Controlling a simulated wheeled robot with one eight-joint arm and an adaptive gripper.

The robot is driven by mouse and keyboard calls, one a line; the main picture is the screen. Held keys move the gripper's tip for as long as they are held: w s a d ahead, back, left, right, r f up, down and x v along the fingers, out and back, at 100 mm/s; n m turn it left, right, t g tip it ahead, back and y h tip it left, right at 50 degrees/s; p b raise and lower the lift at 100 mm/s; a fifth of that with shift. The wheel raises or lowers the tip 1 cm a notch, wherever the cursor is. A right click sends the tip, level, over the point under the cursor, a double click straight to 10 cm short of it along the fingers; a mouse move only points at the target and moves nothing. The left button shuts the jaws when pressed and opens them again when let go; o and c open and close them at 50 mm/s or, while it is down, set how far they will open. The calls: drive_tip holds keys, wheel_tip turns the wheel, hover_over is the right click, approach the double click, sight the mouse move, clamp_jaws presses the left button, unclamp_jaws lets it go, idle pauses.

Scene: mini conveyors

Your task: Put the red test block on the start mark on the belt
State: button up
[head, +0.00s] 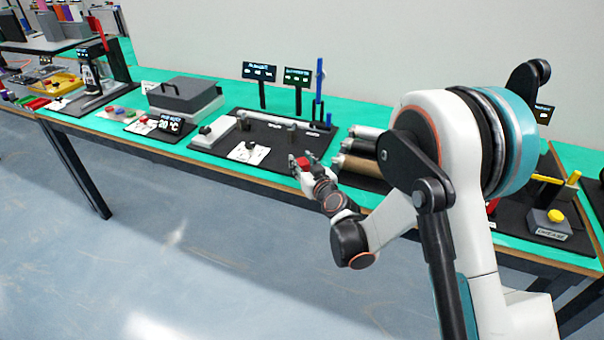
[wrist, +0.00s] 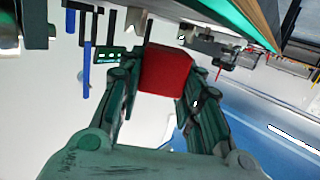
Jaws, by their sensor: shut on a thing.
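The red test block (head: 303,162) is a small red cube. My gripper (head: 305,164) is shut on it near the front edge of the black conveyor mat (head: 275,155). In the wrist view the red block (wrist: 166,70) sits between the two fingers of my gripper (wrist: 160,80). The belt (head: 283,122) is a narrow light strip running across the mat, behind my gripper. I cannot make out the start mark on it at this size.
A white card (head: 248,151) lies on the mat left of my gripper. Two small displays (head: 259,72) and a blue post (head: 319,80) stand behind the belt. Rolls (head: 362,147) lie right of the mat. A grey box (head: 184,94) stands to the left.

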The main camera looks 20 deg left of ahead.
drive_tip(key=shift+f+b, duration=0.4)
drive_tip(key=shift+f, duration=1)
drive_tip(key=shift+f, duration=0.65)
drive_tip(key=o, duration=1)
drive_tip(key=shift+o, duration=0.2)
drive_tip(key=shift+r, duration=0.1)
